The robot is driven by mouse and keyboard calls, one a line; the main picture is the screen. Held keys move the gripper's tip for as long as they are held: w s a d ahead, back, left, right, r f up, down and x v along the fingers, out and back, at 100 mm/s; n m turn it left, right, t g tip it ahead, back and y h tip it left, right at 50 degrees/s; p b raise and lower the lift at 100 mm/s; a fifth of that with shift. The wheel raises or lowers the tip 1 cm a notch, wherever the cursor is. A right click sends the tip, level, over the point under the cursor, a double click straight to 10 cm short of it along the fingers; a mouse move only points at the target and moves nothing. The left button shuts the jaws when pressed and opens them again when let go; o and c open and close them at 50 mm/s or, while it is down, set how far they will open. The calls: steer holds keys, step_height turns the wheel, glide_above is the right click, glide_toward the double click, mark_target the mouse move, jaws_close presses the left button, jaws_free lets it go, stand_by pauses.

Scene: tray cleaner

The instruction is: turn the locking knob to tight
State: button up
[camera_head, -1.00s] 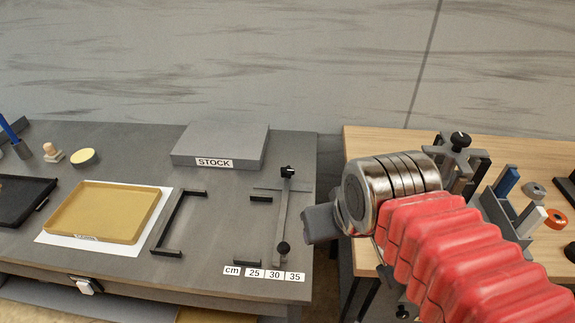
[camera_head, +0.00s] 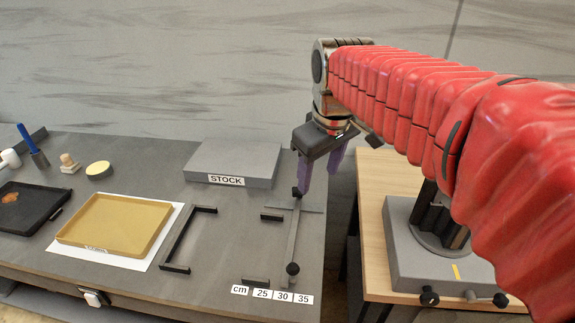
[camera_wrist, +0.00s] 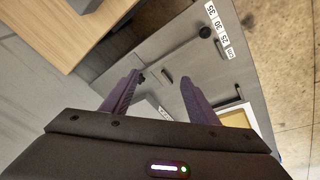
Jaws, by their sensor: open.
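A slide bar (camera_head: 294,232) lies on the grey table beside the cm scale (camera_head: 272,294). It has a black knob (camera_head: 292,268) at its near end and another black knob (camera_head: 298,191) at its far end; I cannot tell which is the locking knob or how tight either is. My gripper (camera_head: 318,180) points down over the far end, open and empty, its purple fingers apart. In the wrist view the far knob (camera_wrist: 141,76) shows beside the left fingertip, and the near knob (camera_wrist: 205,32) lies farther off, beyond the fingers (camera_wrist: 160,82). Contact with the far knob cannot be told.
A grey STOCK block (camera_head: 233,163) stands left of my gripper. A black bracket (camera_head: 187,240) and a yellow tray (camera_head: 115,222) on white paper lie further left. A wooden table (camera_head: 372,185) stands at the right across a gap.

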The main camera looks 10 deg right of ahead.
steer(key=w+f+n+g, duration=0.2)
steer(key=w+n, duration=0.2)
steer(key=w, duration=0.8)
steer(key=n+g, duration=0.1)
steer(key=n, duration=0.2)
glide_above(299, 192)
steer(key=w, duration=0.1)
step_height(299, 192, down, 6)
steer(key=shift+w+a+r, duration=0.1)
steer(key=shift+r, duration=0.05)
step_height(299, 192, down, 14)
steer(key=shift+r, duration=0.1)
